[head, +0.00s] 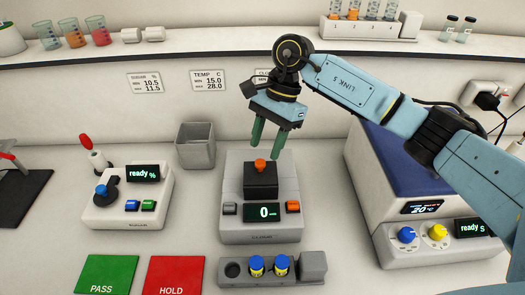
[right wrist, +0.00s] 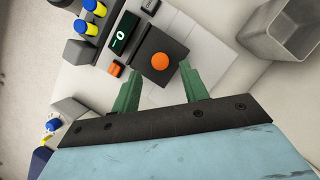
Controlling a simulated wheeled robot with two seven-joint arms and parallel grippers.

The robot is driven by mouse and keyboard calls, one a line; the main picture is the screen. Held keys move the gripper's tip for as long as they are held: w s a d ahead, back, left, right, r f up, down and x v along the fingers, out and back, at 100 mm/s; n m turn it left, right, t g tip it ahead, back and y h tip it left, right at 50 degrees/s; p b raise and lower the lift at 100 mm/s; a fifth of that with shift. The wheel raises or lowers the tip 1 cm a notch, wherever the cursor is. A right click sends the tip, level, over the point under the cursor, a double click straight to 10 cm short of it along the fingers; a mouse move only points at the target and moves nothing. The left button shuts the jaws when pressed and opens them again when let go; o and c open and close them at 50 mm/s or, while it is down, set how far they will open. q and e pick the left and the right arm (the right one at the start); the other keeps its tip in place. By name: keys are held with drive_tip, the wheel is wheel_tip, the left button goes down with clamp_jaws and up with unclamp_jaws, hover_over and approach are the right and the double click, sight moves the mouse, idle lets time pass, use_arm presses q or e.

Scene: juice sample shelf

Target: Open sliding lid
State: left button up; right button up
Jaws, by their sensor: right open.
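A grey meter (head: 233,170) stands in the middle of the bench. A black block-like cover (head: 261,181) with an orange knob (head: 260,166) on top sits on it, behind a display reading 0. I cannot tell from its look which way it slides. My right gripper (head: 265,150) is open and empty, pointing down above the knob. In the right wrist view, the orange knob (right wrist: 160,61) shows between and just beyond the two green fingertips (right wrist: 158,72), with no contact visible. The black cover (right wrist: 152,50) lies beneath it. My left gripper is out of view.
A grey open bin (head: 196,151) stands left of the meter. A rack (head: 232,282) with two blue-capped vials stands in front. A blue-topped machine (head: 400,190) is at right, a knobbed device (head: 128,205) at left. Green and red pads (head: 107,272) lie front left. A shelf (head: 220,49) runs behind.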

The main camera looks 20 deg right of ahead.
sight(261, 161)
drive_tip(key=shift+x, duration=1.75)
clamp_jaws()
